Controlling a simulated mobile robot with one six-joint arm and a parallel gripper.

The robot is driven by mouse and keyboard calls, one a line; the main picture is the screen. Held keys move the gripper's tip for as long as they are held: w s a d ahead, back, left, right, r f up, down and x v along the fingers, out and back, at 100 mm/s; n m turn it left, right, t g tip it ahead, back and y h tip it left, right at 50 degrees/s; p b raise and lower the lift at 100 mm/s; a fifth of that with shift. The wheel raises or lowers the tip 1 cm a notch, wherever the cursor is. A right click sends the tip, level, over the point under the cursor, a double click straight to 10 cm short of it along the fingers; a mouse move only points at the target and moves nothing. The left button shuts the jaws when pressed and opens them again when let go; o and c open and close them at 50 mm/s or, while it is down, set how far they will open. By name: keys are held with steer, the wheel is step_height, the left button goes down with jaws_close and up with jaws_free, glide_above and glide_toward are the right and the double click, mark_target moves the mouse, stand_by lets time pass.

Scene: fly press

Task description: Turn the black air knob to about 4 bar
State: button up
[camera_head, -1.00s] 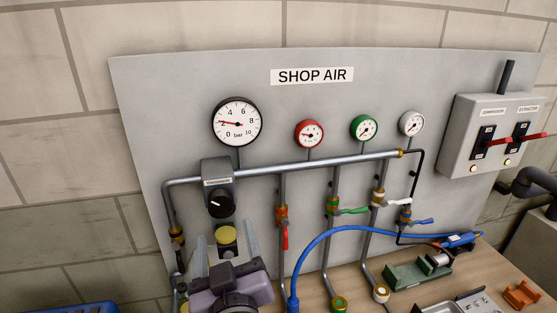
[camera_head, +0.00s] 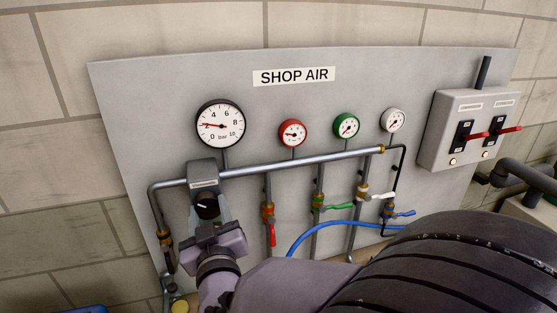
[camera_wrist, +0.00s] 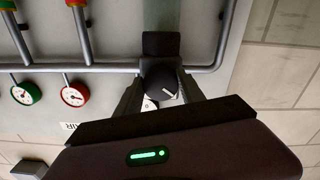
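The black air knob (camera_head: 207,208) sits on the front of the dark regulator block (camera_head: 202,174) at the left of the panel. It also shows in the wrist view (camera_wrist: 158,82), with a light pointer mark on its face. My gripper (camera_head: 209,214) is up at the knob. In the wrist view my gripper (camera_wrist: 160,90) has its fingers apart, one on each side of the knob. I cannot tell whether they touch it. The large white bar gauge (camera_head: 221,125) above has its red needle pointing left, at about 2.
A grey pipe (camera_head: 300,159) runs right from the regulator. Below it are valves with red (camera_head: 272,234), green (camera_head: 340,207) and white handles. Small red (camera_head: 292,132), green (camera_head: 346,126) and white gauges sit above. A switch box (camera_head: 468,130) is at right. My arm hides the lower right.

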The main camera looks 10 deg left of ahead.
steer(key=c, duration=0.5)
steer(key=shift+f+b, duration=0.1)
steer(key=shift+b, duration=0.2)
steer(key=shift+b, duration=0.4)
steer(key=b, duration=0.1)
steer(key=m+b, duration=0.1)
steer(key=shift+f+m+b, duration=0.25)
steer(key=shift+m+b, duration=0.05)
steer(key=shift+b, duration=0.1)
steer(key=m+b, duration=0.2)
steer(key=b, duration=0.3)
steer(key=shift+m, duration=0.3)
steer(key=m+b, duration=0.4)
steer(key=b, duration=0.2)
steer(key=shift+s+a+r, duration=0.1)
steer(key=shift+a, duration=0.05)
steer(key=m+b, duration=0.3)
steer(key=shift+r, duration=0.25)
steer(key=shift+r+m, duration=0.1)
steer(key=shift+m, duration=0.3)
